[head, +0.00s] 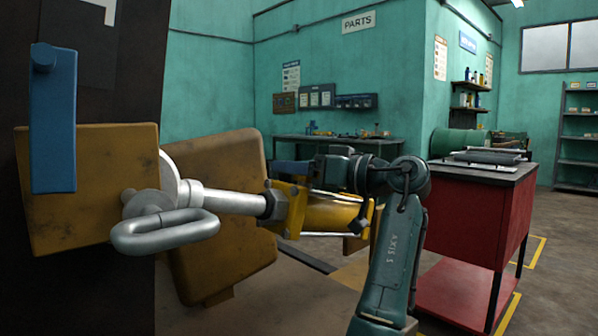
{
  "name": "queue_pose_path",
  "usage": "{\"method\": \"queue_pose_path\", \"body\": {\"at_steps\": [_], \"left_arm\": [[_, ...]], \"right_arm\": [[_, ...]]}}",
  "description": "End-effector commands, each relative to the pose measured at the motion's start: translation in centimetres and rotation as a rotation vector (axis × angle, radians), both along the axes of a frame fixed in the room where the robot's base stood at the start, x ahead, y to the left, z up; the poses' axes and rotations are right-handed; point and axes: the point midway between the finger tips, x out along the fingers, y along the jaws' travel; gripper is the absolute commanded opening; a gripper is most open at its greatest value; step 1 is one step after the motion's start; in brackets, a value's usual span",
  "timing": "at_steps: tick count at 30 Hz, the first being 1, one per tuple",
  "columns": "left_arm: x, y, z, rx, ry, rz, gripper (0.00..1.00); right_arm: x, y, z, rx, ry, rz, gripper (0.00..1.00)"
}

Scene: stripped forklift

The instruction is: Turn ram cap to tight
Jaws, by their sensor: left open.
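The hydraulic ram lies across the middle of the head view, with a bright rod (228,200) running into a yellow cylinder (338,213). A dark hex-shaped ram cap (272,206) sits around the rod at the cylinder's left end. My left gripper (284,172) points left, just above and behind the cap and the cylinder's end. It is open, with its fingers partly hidden; I cannot tell whether they touch the cap. No mark shows how tight the cap is. My right gripper is not in view.
A grey metal loop (165,232) and worn yellow plates (90,190) stand left of the ram. A blue upright piece (53,120) is at far left. A red cabinet (478,225) stands right, with a workbench (335,139) behind. Open floor lies at far right.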

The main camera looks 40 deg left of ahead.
Motion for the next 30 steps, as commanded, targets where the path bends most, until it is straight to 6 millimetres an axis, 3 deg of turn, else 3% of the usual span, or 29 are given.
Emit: {"method": "queue_pose_path", "body": {"at_steps": [2,18,30], "left_arm": [[0.0,-0.01,0.02,0.0,0.0,0.0,0.61],[0.01,-0.07,-0.01,0.0,0.0,0.0,0.17],[0.1,-0.09,-0.02,-0.021,0.0,-0.071,0.16]], "right_arm": [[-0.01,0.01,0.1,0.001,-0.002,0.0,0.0],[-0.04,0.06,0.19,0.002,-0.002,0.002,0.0],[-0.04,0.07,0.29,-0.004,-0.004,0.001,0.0]]}}
